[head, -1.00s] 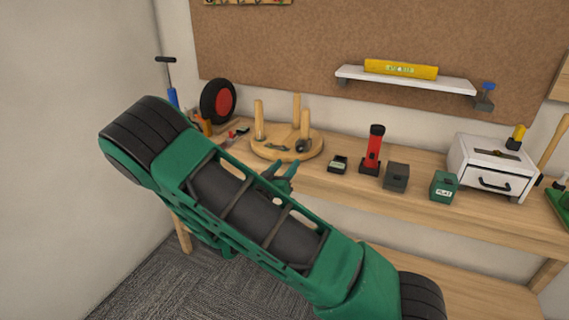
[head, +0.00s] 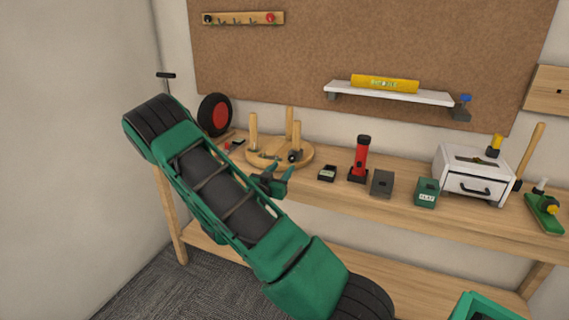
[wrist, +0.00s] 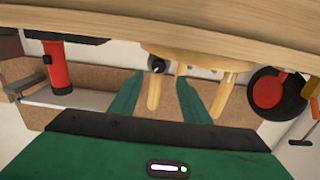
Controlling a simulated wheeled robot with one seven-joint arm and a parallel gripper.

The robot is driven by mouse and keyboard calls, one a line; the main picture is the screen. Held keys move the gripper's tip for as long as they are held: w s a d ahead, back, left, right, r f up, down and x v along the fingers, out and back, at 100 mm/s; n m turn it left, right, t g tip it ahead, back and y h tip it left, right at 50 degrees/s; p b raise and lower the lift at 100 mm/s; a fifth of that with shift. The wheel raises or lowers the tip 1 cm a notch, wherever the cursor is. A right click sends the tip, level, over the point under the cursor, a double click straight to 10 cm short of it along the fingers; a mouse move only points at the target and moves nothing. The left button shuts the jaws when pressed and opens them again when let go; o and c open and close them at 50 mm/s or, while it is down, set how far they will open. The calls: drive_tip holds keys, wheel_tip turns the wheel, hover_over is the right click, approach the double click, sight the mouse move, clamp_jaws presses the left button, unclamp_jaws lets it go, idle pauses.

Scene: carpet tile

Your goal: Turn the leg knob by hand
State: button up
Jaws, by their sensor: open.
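A round wooden stool seat (head: 262,158) lies on the workbench with its legs pointing up. A dark leg knob (head: 295,156) sits low at the right front leg (head: 297,137). In the wrist view, which is upside down, my gripper's fingers (wrist: 157,84) point toward the stool. The knob (wrist: 158,66) shows between them, ahead of the tips and apart from them. Another small dark fitting shows by the left leg, too small to make out.
On the workbench (head: 400,205), right of the stool, stand a small dark box (head: 327,173), red flashlight (head: 361,156), grey block (head: 382,183), green box (head: 426,193) and white drawer box (head: 470,175). A red-hubbed wheel (head: 215,115) stands left. A shelf (head: 400,94) hangs above.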

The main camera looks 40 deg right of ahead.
sight(290, 159)
drive_tip(key=x, duration=0.7)
drive_tip(key=c, duration=1)
